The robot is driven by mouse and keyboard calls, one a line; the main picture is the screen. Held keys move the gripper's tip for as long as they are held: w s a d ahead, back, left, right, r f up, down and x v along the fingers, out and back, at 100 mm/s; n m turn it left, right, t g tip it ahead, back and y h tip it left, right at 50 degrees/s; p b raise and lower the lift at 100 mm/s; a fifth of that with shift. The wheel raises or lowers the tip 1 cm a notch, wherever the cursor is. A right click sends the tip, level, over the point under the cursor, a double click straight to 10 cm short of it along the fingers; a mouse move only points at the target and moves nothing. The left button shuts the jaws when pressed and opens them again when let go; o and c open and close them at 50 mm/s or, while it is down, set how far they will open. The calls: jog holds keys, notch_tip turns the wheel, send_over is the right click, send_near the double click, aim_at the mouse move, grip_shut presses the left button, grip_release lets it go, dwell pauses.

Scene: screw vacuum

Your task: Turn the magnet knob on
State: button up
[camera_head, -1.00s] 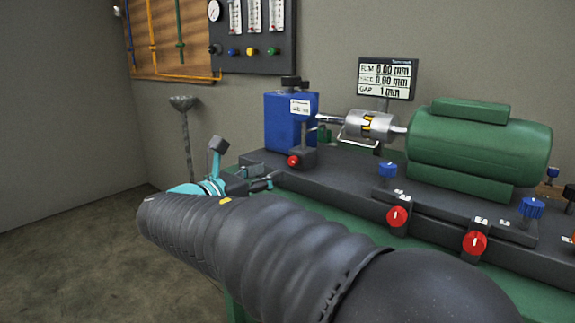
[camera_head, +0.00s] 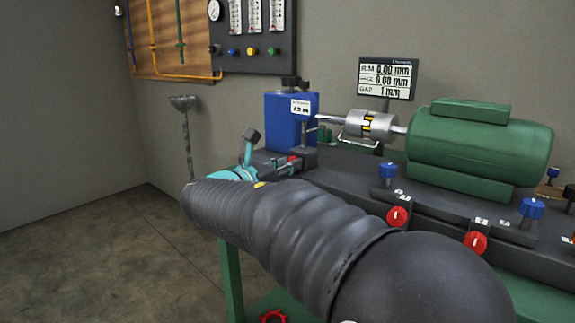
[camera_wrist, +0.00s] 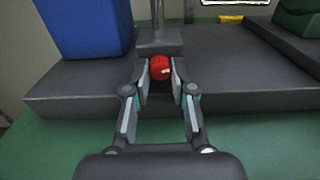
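The red magnet knob (camera_wrist: 160,68) is on the front of a small dark magnetic base (camera_wrist: 158,42) with a thin metal post. In the wrist view my gripper (camera_wrist: 160,82) is open, with one finger to each side of the knob. Narrow gaps seem to show between the fingers and the knob; contact cannot be told. In the head view my gripper (camera_head: 283,168) is at the left end of the dark bench plate, and a little of the red knob (camera_head: 293,158) shows by the fingers. My own arm covers much of the foreground.
A silver coupling (camera_head: 370,126) and green motor (camera_head: 480,145) are to the right. Other red knobs (camera_head: 397,216) and blue knobs (camera_head: 388,170) line the plate. A display (camera_head: 388,78) stands behind.

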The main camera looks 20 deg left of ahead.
grip_shut()
jog(key=shift+f+m+b, duration=0.15)
jog(key=shift+m+b, duration=0.5)
jog(key=shift+m, duration=0.85)
jog(key=o, duration=0.7)
grip_release()
jog(key=v, duration=1.2)
